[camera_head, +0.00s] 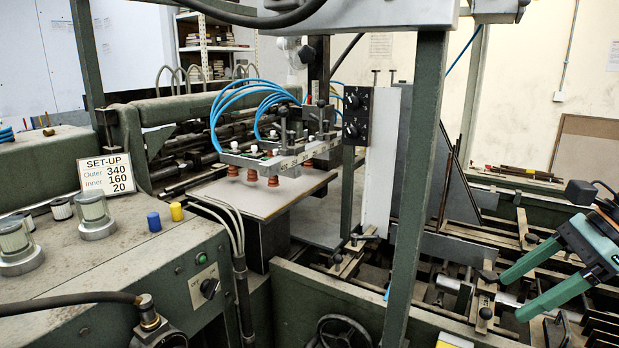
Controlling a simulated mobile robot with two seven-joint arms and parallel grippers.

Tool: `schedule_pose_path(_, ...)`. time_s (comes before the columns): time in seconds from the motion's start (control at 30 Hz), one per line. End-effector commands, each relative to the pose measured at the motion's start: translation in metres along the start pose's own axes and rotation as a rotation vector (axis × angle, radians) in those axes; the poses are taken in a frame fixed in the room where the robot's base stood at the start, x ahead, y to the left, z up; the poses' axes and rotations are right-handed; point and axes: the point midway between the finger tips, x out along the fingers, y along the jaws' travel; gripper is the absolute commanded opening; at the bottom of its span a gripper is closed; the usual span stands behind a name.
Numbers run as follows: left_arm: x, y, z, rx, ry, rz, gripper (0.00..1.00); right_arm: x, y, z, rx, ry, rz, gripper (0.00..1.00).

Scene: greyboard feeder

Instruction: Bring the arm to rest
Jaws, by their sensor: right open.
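My right gripper (513,298) comes in from the right edge, with two long green fingers slanting down to the left. The fingers are apart and nothing is between them. It hangs over the feeder's dark rails and bars (470,262) at the lower right. How high it is above them is hard to tell. My left gripper is not in view.
A suction head (285,158) with red cups and blue hoses hangs over a grey board (258,192). A green upright post (413,190) stands left of my gripper. A set-up card (105,174) and a control cabinet (130,275) are at the left.

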Motion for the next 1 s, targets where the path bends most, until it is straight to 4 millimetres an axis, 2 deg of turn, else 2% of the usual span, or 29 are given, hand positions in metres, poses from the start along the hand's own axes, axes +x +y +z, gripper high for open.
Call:
schedule_pose_path(0.03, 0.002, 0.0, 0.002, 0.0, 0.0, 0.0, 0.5, 0.01, -0.003, -0.018, 0.118, -0.093, -0.025, 0.78)
schedule_pose_path(0.3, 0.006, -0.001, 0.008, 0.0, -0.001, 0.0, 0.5, 0.057, -0.018, -0.098, 0.795, -0.552, -0.131, 0.78)
schedule_pose_path(0.53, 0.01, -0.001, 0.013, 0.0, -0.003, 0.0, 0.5, 0.114, -0.008, -0.174, 1.425, -0.906, -0.151, 0.78)
schedule_pose_path(0.67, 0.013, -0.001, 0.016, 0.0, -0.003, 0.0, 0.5, 0.157, 0.011, -0.215, 1.798, -1.084, -0.134, 0.78)
schedule_pose_path(0.8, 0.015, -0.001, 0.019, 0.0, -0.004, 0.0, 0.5, 0.213, 0.043, -0.25, 2.212, -1.254, -0.088, 0.78)
schedule_pose_path(0.97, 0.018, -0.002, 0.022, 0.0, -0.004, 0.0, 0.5, 0.285, 0.094, -0.269, 2.698, -1.406, 0.003, 0.78)
schedule_pose_path(1.0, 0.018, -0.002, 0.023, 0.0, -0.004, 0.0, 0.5, 0.305, 0.109, -0.269, -2.78, 1.412, -0.033, 0.78)
